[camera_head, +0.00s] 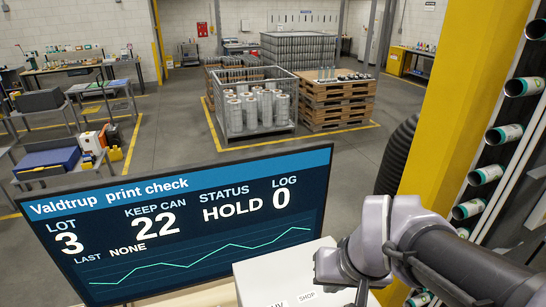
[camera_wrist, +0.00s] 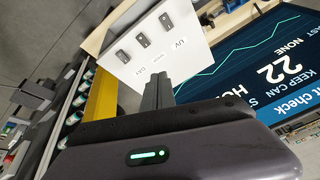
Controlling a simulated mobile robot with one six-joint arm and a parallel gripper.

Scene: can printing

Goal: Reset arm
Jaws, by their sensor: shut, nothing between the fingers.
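My gripper (camera_wrist: 158,92) shows in the wrist view with its dark fingers together and nothing between them. The fingers overlap the near edge of a white control box (camera_wrist: 150,48) in that view; I cannot tell any contact. In the head view my arm comes in from the lower right, bent above the right side of the white box (camera_head: 285,270), and the gripper is mostly hidden or cut off.
A large screen (camera_head: 180,225) reads lot 3, keep can 22, status HOLD, log 0, last NONE. The box carries three dark switches (camera_wrist: 143,40). A yellow post (camera_head: 465,100) and a rack of cans (camera_head: 487,174) stand close on the right. Caged cans (camera_head: 255,108) stand farther back.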

